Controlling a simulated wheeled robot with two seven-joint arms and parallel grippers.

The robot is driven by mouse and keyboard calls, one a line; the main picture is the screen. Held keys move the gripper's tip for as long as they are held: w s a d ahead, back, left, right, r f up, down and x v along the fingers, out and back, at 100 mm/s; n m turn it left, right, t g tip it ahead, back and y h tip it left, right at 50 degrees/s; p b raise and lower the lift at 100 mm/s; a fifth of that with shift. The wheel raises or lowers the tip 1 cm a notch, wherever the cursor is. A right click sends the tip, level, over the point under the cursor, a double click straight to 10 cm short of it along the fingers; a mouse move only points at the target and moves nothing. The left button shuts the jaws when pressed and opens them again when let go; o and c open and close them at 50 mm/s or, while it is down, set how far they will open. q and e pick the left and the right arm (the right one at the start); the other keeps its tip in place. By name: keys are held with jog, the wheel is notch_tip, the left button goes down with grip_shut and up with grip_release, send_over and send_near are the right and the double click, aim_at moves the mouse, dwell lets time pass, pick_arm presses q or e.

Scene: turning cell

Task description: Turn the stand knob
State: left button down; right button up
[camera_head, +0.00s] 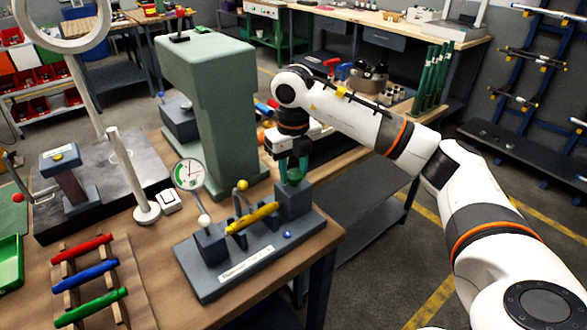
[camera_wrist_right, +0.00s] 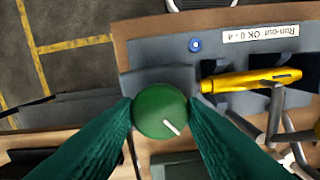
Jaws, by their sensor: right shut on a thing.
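The stand knob (camera_wrist_right: 160,111) is a round green knob with a white line mark. In the wrist view the mark points to the lower right. My right gripper (camera_wrist_right: 160,113) has its two dark green fingers on either side of the knob, shut on it. In the head view the right gripper (camera_head: 292,168) comes down over the knob at the right block of the grey stand (camera_head: 225,281). A yellow shaft (camera_head: 252,218) lies across the stand, and a dial gauge (camera_head: 188,174) stands at its left end. My left gripper is not in view.
A tall green press-like frame (camera_head: 215,100) stands close behind the stand. A rack with red, blue and green rods (camera_head: 88,272) lies at the left, near a white post (camera_head: 130,175). The bench's right edge is close to the stand.

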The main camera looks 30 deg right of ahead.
aim_at(293, 174)
jog(key=m, duration=0.5)
jog(key=shift+r+m, duration=0.1)
jog(key=shift+m, duration=2.5)
jog(key=o, duration=1)
notch_tip(293, 174, up, 5)
jog(key=shift+f+b, duration=0.1)
jog(key=shift+b, duration=0.3)
notch_tip(293, 174, up, 7)
jog(key=shift+r+p, duration=0.1)
jog(key=shift+p, duration=0.55)
